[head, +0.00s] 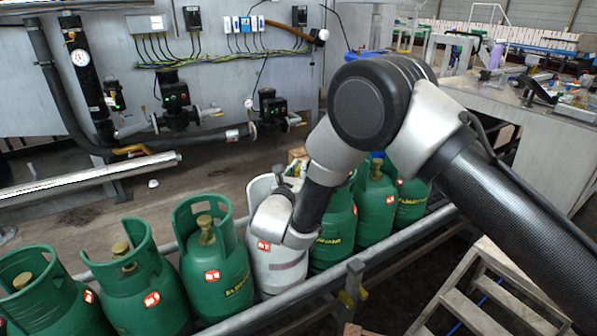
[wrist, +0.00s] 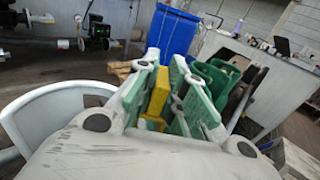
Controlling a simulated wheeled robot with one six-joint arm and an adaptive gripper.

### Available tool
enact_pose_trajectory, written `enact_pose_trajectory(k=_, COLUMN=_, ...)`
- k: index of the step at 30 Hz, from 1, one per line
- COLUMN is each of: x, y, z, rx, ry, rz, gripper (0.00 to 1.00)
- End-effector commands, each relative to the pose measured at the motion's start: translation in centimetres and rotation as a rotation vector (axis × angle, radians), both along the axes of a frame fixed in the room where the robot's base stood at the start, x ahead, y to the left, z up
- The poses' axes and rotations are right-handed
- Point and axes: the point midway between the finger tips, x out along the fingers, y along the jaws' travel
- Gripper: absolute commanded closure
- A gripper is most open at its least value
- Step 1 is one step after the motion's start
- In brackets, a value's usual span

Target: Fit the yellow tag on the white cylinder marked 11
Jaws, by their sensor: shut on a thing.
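The white cylinder (head: 278,272) stands upright in the row of green cylinders in the head view, partly covered by my arm. It has a red label on its side, too small to read surely. Its pale collar (wrist: 48,108) curves along the left of the wrist view. My gripper (wrist: 172,85) has green-padded fingers and is shut on the yellow tag (wrist: 159,92), which shows as a yellow piece between them. In the head view my wrist is over the white cylinder and hides the fingertips and the tag. I cannot tell whether the tag touches the cylinder.
Green cylinders (head: 218,275) stand close on both sides of the white one, behind a metal rail (head: 385,247). A wooden step (head: 490,290) stands at the front right. A blue bin (wrist: 172,33) is beyond the fingers. A wall with pipes and valves is at the back.

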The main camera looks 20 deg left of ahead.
Motion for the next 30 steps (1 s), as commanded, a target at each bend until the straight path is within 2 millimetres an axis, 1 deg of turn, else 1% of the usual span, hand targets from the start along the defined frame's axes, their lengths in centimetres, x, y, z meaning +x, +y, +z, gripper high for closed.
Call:
enact_pose_trajectory(k=13, x=0.0, y=0.0, z=-0.1, rx=0.0, ry=0.0, rz=0.0, gripper=1.0)
enact_pose_trajectory(k=30, x=0.0, y=0.0, z=-1.5, rx=-0.001, ry=0.0, rz=0.0, gripper=1.0)
